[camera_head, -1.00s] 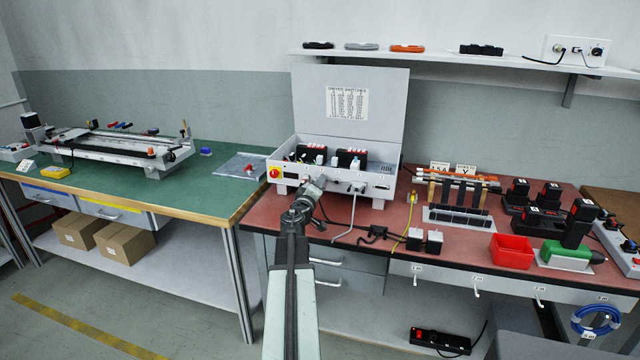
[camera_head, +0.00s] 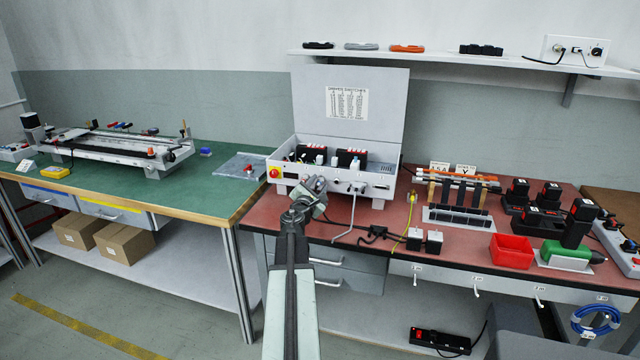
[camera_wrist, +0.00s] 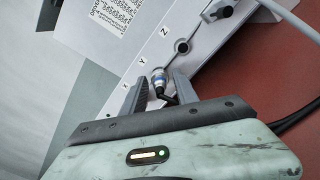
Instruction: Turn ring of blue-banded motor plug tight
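The blue-banded motor plug (camera_wrist: 158,79) sits at the front panel of the grey controller box (camera_head: 378,182), near the letter Y. It has a silver ring, a blue band and a black cable. My gripper (camera_wrist: 156,82) is at the panel with one finger on each side of the plug. The fingers look apart from the ring, with a gap on the left; contact on the right is hard to tell. In the head view my gripper (camera_head: 316,184) hides the plug.
An empty round socket (camera_wrist: 182,46) lies beside the plug near Z. A grey plug with a cable (camera_wrist: 220,9) is further along the panel. A red emergency knob (camera_head: 275,173) is at the box's left. Black-and-white blocks (camera_head: 434,238) stand on the red bench.

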